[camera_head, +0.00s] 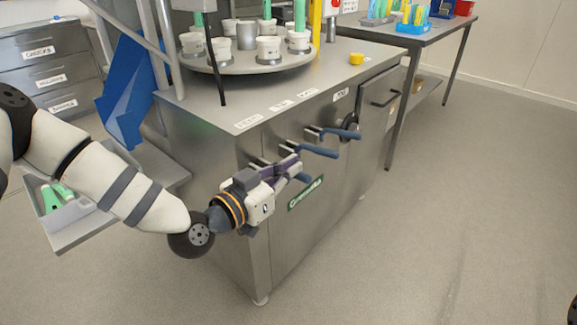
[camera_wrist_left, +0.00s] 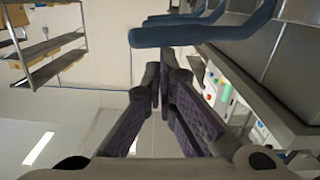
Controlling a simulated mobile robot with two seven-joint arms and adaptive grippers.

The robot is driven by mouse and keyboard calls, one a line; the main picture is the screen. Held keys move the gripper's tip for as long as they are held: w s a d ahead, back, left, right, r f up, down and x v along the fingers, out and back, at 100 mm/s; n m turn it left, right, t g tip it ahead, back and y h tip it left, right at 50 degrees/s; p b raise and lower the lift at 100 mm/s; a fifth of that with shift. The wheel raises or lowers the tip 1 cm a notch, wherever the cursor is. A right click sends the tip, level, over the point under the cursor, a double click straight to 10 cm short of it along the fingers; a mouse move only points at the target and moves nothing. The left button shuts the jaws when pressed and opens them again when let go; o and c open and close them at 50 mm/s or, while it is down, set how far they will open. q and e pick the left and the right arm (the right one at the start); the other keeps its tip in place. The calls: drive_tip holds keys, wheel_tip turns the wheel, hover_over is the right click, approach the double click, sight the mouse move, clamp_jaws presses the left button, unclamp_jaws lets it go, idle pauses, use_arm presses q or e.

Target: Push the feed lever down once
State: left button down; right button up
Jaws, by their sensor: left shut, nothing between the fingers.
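Several levers with blue handles stick out of the front of the steel machine (camera_head: 235,150). One handle (camera_head: 342,133) is farthest, a middle one (camera_head: 319,151) is nearer, and the nearest one (camera_head: 304,178) is partly hidden by my left gripper (camera_head: 296,168). I cannot read which lever is labelled feed. My left gripper is shut and empty, its fingertips at the nearest lever. In the left wrist view the shut fingertips (camera_wrist_left: 158,84) are close to a large blue handle (camera_wrist_left: 203,35); I cannot tell if they touch.
A round turntable (camera_head: 245,62) with white cups sits on the machine, beside a yellow object (camera_head: 356,58). A side table (camera_head: 425,38) with coloured items stands behind. A tray (camera_head: 85,226) is at the left. The floor in front at right is clear.

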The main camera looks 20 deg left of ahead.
use_arm(q)
drive_tip(key=shift+f, duration=0.1)
wheel_tip(320, 180, down, 10)
drive_tip(key=d+m, duration=0.2)
drive_tip(key=m, duration=0.7)
drive_tip(key=shift+s+y+p, duration=0.3)
drive_tip(key=shift+s, duration=0.1)
drive_tip(key=shift+r, duration=0.2)
